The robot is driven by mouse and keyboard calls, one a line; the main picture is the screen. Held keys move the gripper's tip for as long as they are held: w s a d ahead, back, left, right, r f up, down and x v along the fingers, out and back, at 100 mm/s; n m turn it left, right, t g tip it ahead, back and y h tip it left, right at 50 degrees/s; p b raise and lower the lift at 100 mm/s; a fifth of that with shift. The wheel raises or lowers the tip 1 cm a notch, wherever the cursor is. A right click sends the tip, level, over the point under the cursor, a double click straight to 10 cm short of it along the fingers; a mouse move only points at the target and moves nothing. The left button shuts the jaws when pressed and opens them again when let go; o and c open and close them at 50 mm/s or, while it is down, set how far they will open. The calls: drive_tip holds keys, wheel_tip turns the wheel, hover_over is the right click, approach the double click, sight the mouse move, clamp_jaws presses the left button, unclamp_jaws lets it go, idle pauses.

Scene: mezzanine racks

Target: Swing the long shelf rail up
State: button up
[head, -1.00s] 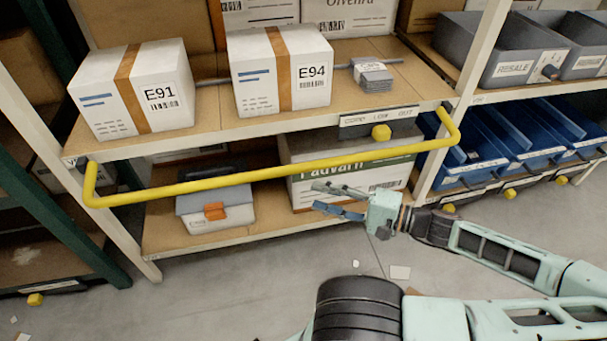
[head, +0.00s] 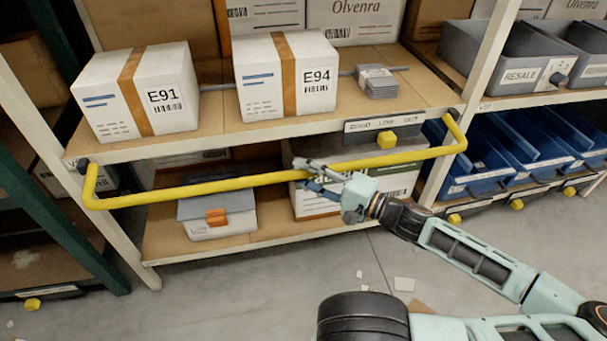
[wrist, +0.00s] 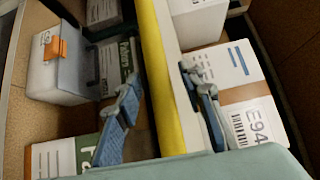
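The long yellow shelf rail (head: 215,185) hangs low across the front of the rack, below the upper shelf, its bent ends meeting the two posts. It also shows in the wrist view (wrist: 163,75), running between my two fingers. My gripper (head: 303,174) is at the rail, right of its middle. In the wrist view my gripper (wrist: 158,80) is open, with one finger on each side of the rail and gaps beside it. Whether a finger touches the rail cannot be told.
Box E91 (head: 112,108) and box E94 (head: 265,88) stand on the shelf above the rail, with a small grey stack (head: 378,82) beside them. A grey-lidded case (head: 222,222) and a carton (head: 405,182) sit on the lower shelf. Blue bins (head: 475,165) are at right.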

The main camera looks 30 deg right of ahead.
drive_tip(key=shift+w+a, duration=0.1)
drive_tip(key=shift+w, duration=0.15)
clamp_jaws()
idle(0.3)
